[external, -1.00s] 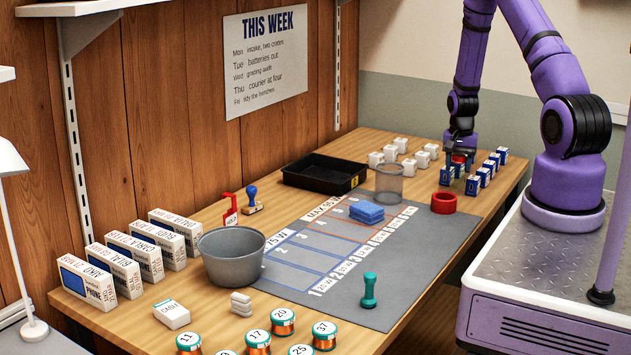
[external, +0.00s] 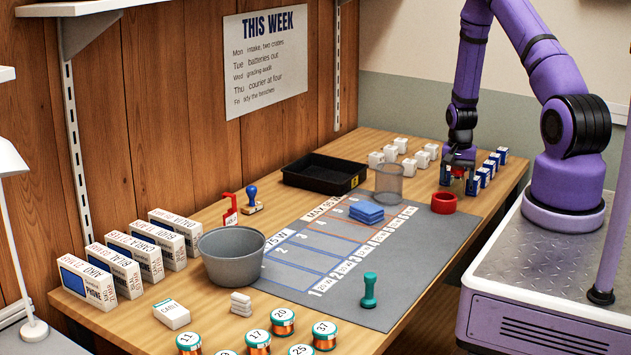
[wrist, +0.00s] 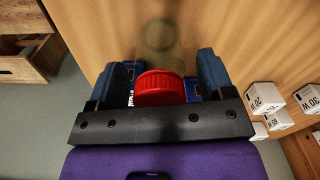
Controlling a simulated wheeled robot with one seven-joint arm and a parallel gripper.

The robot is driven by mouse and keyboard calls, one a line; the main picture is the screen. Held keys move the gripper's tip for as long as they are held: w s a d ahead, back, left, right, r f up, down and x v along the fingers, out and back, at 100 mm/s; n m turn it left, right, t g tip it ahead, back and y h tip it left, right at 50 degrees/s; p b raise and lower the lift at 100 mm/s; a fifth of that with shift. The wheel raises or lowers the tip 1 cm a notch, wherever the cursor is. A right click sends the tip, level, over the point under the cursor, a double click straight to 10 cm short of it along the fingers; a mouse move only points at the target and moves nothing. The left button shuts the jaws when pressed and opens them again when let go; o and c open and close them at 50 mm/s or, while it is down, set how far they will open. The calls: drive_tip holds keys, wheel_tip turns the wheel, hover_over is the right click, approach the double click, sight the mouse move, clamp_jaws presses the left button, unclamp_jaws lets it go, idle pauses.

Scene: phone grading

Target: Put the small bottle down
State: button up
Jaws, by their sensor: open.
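My gripper (wrist: 162,85) is open, with a dark blue finger pad on each side of the cap. A gap seems to show at each side. Whether the bottle's base rests on the bench is hidden.
Blue-and-white boxes (external: 482,177) stand close to my gripper's right. A red ring (external: 444,203) lies just in front. A clear grey cup (external: 389,184) and white cubes (external: 403,144) are to the left. A black tray (external: 325,174) sits farther left.

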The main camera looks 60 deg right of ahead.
wheel_tip(320, 180, up, 12)
drive_tip(key=shift+r, duration=0.15)
drive_tip(key=a+r+n+t, duration=0.1)
drive_tip(key=a+r+n, duration=0.3)
drive_tip(key=a+r, duration=0.65)
drive_tip(key=a+r+n+t, duration=0.1)
drive_tip(key=a+r+n, duration=0.2)
drive_tip(key=a+r, duration=0.75)
drive_tip(key=s+a+r+n+t, duration=0.3)
drive_tip(key=s+a+r+n, duration=0.5)
drive_tip(key=s+a+r, duration=0.5)
drive_tip(key=s, duration=0.3)
drive_tip(key=shift+s+r, duration=0.15)
drive_tip(key=shift+r, duration=0.1)
